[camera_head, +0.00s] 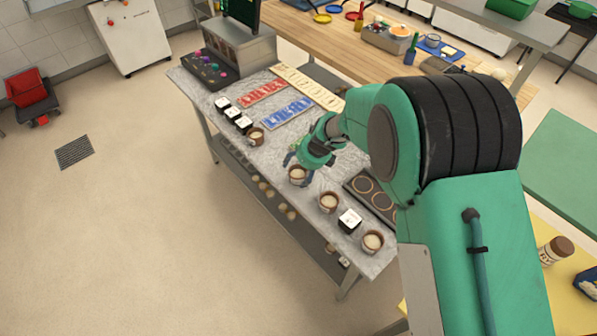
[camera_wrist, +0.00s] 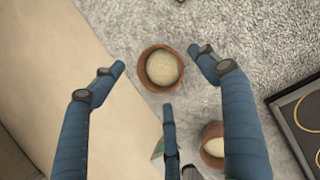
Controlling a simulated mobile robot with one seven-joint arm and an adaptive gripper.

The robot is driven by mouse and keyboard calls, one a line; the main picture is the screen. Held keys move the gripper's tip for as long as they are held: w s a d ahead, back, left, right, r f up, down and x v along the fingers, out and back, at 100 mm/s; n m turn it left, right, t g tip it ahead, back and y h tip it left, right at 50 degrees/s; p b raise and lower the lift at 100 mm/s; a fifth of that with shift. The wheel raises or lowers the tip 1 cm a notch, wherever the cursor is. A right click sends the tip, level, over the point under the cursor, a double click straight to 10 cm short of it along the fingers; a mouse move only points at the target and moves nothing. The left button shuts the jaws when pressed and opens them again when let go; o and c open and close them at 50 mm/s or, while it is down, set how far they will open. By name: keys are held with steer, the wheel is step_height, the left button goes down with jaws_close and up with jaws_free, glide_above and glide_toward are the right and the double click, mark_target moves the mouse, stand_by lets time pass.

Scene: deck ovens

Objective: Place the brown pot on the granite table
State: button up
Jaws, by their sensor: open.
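The granite table (camera_head: 222,110) is a long grey speckled counter, and it fills much of the wrist view (camera_wrist: 232,30). Several brown pots with pale tops stand on it. One brown pot (camera_head: 297,175) is right below my gripper (camera_head: 306,162) near the table's front edge. In the wrist view this brown pot (camera_wrist: 145,72) lies between the spread blue fingers of my gripper (camera_wrist: 163,85). The fingers are open, and no contact with the pot shows. Other brown pots are to the right (camera_head: 328,202), at the near end (camera_head: 372,241) and further left (camera_head: 256,136).
Black-and-white containers (camera_head: 349,220) stand among the pots. A dark tray with rings (camera_head: 368,189), a blue board (camera_head: 288,112) and a red board (camera_head: 262,92) lie on the table. A wooden table (camera_head: 340,45) stands behind.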

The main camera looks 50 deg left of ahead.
steer(key=p+v, duration=0.1)
steer(key=v, duration=0.8)
stand_by(0.8)
